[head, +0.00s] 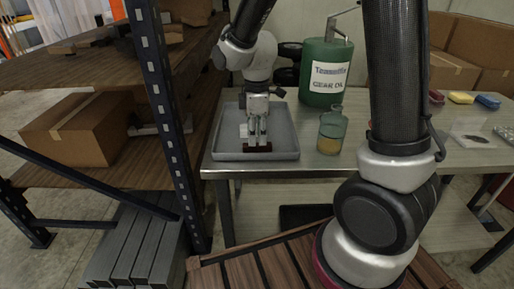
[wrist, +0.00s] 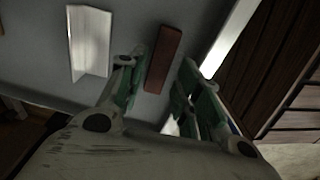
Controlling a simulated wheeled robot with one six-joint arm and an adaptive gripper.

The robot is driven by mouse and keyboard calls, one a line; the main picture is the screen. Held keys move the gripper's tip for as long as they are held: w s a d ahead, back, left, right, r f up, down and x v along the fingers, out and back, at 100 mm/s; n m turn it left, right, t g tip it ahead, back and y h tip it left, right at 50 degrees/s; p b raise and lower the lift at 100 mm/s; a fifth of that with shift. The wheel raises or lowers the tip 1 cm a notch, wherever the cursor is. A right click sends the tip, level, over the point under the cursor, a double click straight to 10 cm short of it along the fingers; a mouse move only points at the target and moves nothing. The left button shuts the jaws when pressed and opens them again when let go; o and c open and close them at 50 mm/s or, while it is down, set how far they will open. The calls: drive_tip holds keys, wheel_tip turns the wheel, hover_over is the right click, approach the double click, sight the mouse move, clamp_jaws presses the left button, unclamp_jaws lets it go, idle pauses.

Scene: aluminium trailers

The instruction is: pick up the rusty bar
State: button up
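The rusty bar (wrist: 164,58) is a short red-brown block lying on the floor of the grey tray (wrist: 35,65). In the head view the bar (head: 257,149) lies in the near part of the tray (head: 226,152), just below my fingertips. My gripper (head: 257,141) points down over the tray. In the wrist view my gripper (wrist: 164,63) is open, with one green-padded finger on each side of the bar and gaps between. I cannot tell how far the tips are above the tray floor.
A pale angled metal piece (wrist: 89,40) lies in the tray left of my fingers. A green gear oil can (head: 325,72) and a glass jug (head: 331,132) stand right of the tray. A blue shelf post (head: 163,110) rises on the left.

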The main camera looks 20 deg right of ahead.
sight(257, 145)
wheel_tip(257, 145, down, 3)
drive_tip(key=shift+f, duration=0.15)
clamp_jaws()
